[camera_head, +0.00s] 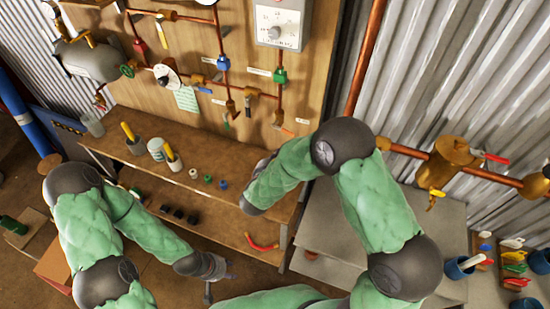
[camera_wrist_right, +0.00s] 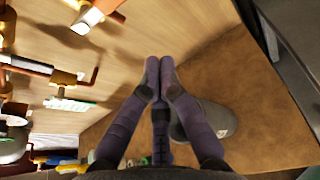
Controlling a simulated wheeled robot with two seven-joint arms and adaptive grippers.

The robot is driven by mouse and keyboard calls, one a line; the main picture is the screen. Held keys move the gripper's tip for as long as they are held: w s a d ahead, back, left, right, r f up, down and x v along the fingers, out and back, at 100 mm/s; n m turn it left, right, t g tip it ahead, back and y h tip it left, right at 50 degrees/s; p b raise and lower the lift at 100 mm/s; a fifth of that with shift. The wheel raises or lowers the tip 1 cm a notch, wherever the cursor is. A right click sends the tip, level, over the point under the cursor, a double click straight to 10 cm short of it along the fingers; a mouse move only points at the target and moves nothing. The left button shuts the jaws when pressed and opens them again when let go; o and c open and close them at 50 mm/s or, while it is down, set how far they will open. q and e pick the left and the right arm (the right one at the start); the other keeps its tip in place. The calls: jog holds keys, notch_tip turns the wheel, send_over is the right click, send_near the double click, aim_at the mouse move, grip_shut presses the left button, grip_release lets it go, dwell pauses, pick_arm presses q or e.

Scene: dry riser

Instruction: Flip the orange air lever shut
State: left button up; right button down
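In the head view, a small valve with an orange lever (camera_head: 287,131) sits low on the wooden board, beside a white label and below the green valve; the lever slants down to the right. In the right wrist view, a bent orange-brown piece (camera_wrist_right: 94,76) sticks out from a brass fitting; I cannot tell whether it is the same lever. My right gripper (camera_wrist_right: 160,62) has its fingertips together, with nothing seen between them, apart from that piece. My left gripper (camera_head: 220,286) is open and empty, low in front of the bench.
The wooden bench (camera_head: 190,150) holds cups and several small parts. A grey cylinder (camera_wrist_right: 212,120) stands behind my right fingers. A red curved piece (camera_head: 262,243) lies on the lower shelf. Copper pipes and a grey dial box (camera_head: 280,22) crowd the board.

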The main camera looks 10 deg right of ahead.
aim_at(288, 134)
jog(key=w+d+r, duration=0.1)
jog(key=w, duration=0.1)
jog(key=w+d+r+p, duration=0.1)
jog(key=d, duration=0.1)
jog(key=shift+w+d+r, duration=0.1)
jog(key=shift+w, duration=0.25)
jog(key=shift+s+d+r+n+h, duration=0.15)
jog(key=shift+r+n+h, duration=0.1)
jog(key=shift+r, duration=0.3)
jog(key=shift+s+d+r+n+h, duration=0.15)
jog(key=shift+r+n, duration=0.1)
jog(key=shift+r, duration=0.3)
jog(key=shift+w+r, duration=0.15)
